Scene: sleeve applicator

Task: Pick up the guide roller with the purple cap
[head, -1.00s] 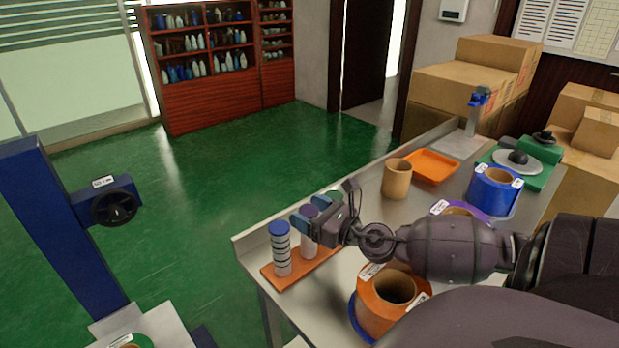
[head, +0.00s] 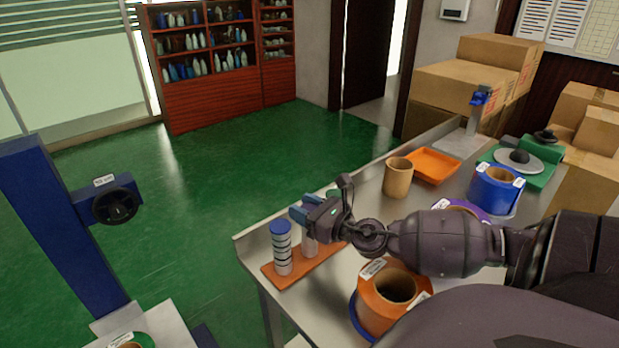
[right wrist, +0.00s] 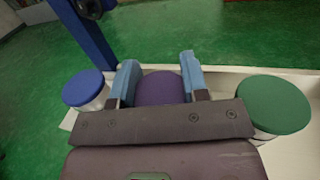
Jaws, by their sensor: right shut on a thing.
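The guide roller with the purple cap (right wrist: 160,88) shows in the right wrist view between the two blue fingers of my right gripper (right wrist: 156,80), which is shut on it. In the head view my right gripper (head: 304,212) hides its cap, and only its pale body (head: 310,245) shows below, over the orange base (head: 312,265). I cannot tell whether the roller still touches the base. A roller with a blue cap (head: 281,248) stands to its left. A roller with a green cap (right wrist: 273,105) is on its other side. My left gripper is not in view.
On the metal table stand an orange roll (head: 378,315), a brown cardboard tube (head: 398,178), an orange tray (head: 434,166) and a blue roll (head: 495,192). A blue post with a handwheel (head: 115,205) stands at the left. Green floor lies open beyond the table.

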